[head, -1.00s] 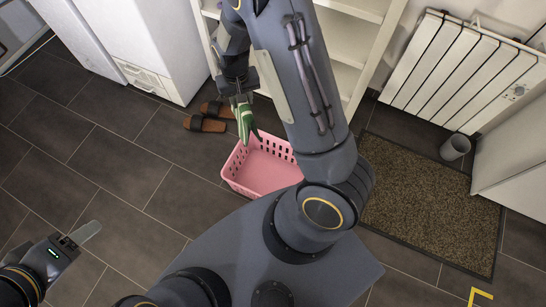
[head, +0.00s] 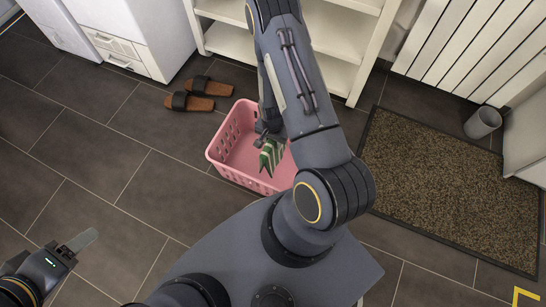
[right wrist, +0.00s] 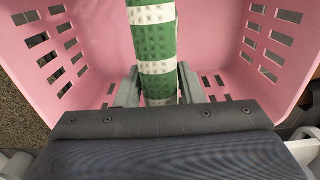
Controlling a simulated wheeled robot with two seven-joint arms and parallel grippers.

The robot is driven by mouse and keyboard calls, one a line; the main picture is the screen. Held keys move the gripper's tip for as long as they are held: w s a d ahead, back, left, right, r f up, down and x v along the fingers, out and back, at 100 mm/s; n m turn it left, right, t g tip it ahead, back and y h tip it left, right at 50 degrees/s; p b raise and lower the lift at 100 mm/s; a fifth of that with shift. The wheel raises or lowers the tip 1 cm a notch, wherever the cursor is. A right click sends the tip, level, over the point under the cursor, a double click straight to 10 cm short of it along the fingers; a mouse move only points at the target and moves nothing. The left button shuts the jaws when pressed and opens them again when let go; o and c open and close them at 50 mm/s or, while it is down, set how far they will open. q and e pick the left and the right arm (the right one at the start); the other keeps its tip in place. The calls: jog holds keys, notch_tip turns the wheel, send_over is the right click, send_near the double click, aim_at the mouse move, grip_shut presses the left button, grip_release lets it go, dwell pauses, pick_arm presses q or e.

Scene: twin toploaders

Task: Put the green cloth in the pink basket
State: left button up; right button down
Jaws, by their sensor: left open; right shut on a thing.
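The green cloth (head: 271,157) with white stripes hangs from my right gripper (head: 270,138), which is shut on it. In the head view the cloth is over the inside of the pink basket (head: 234,129). The right wrist view shows the cloth (right wrist: 155,40) between the fingers of my right gripper (right wrist: 158,85), with the basket walls (right wrist: 100,35) on both sides. I cannot tell whether the cloth touches the basket floor. My right arm hides the basket's right part. My left gripper (head: 82,240) is empty and open at the lower left, far from the basket.
Brown sandals (head: 200,94) lie on the tiles behind the basket. A white shelf (head: 340,70) stands at the back, and a brown doormat (head: 440,180) with a grey bin (head: 482,122) is at the right. The floor left of the basket is clear.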

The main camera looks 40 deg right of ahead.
notch_tip(320, 180, down, 9)
jog(key=b, duration=0.3)
jog(key=shift+f, duration=0.15)
jog(key=c, duration=0.9)
grip_release()
jog(key=shift+c, duration=0.2)
